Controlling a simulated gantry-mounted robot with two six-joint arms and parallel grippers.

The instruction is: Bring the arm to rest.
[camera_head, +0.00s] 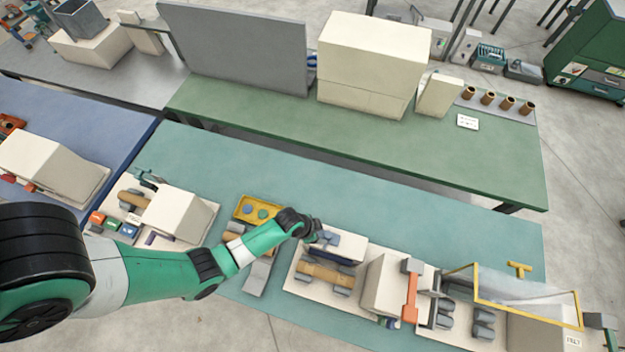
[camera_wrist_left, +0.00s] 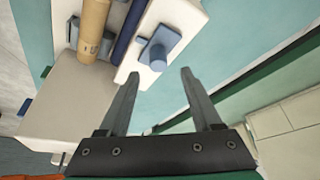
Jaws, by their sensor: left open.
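My left arm (camera_head: 222,262) reaches in from the left in the head view. Its gripper (camera_head: 318,236) is above the winder on the teal table. In the left wrist view the two fingers (camera_wrist_left: 161,74) are spread apart with nothing between them. A blue knob or lever (camera_wrist_left: 158,50) on a white block (camera_wrist_left: 182,16) shows just beyond the fingertips; I cannot tell whether they touch it. A tan tube (camera_wrist_left: 92,28) and a dark blue roller (camera_wrist_left: 127,30) lie beside that block. The tube also shows in the head view (camera_head: 325,274). My right gripper is not in view.
A yellow tray (camera_head: 241,213) stands left of the winder. To the right are a cream housing (camera_head: 384,283), an orange bar (camera_head: 410,298) and a yellow-framed guard (camera_head: 530,310). The teal table (camera_head: 290,180) is clear behind the winder. A green bench (camera_head: 270,120) stands further back.

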